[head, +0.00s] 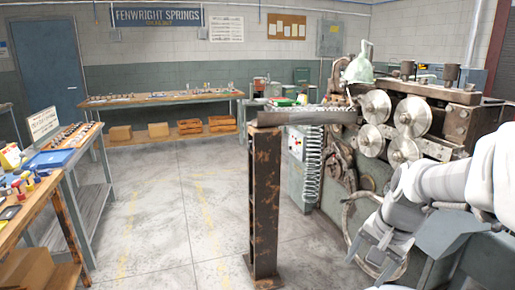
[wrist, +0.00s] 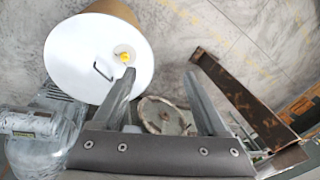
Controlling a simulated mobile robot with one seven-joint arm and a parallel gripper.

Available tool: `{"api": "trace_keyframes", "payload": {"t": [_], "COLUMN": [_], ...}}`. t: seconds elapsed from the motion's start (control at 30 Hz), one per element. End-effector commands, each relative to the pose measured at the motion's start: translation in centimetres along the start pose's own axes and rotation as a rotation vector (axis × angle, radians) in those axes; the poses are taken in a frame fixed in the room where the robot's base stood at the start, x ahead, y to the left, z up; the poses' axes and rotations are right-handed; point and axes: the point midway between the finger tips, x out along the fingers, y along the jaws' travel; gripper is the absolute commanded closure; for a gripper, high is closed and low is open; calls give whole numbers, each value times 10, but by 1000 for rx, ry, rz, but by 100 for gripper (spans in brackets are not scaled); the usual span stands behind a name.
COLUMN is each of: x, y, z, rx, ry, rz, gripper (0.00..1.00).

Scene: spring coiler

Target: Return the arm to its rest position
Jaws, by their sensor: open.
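My gripper (head: 372,262) hangs at the lower right of the head view, at the end of my white and grey arm. It is in front of the spring coiling machine (head: 462,122). In the wrist view, the two grey fingers of my gripper (wrist: 159,80) stand apart with nothing held between them. A metal disc (wrist: 160,115) shows behind the fingers near their base.
A rusty steel post (head: 264,200) stands left of the machine; a rusty beam (wrist: 240,98) shows in the wrist view. A white-topped drum (wrist: 75,55) stands left of the fingers. A workbench (head: 80,150) stands at left, another bench (head: 160,101) at back. The middle floor is clear.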

Motion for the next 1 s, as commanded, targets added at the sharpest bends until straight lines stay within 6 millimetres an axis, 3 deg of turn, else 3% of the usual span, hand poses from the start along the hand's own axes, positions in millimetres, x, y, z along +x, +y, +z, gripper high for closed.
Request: {"api": "trace_keyframes", "payload": {"t": [0.03, 0.2, 0.5, 0.73, 1.0], "x": [-17, -54, -105, -123, -126], "y": [-4, -7, 3, 16, 21], "z": [11, 47, 106, 134, 142], "rx": [-58, -256, -602, -789, -844], "ry": [11, 51, 150, 216, 236], "rz": [-15, -41, -51, -32, -22], "gripper": [24, 24, 24, 24, 24]}}
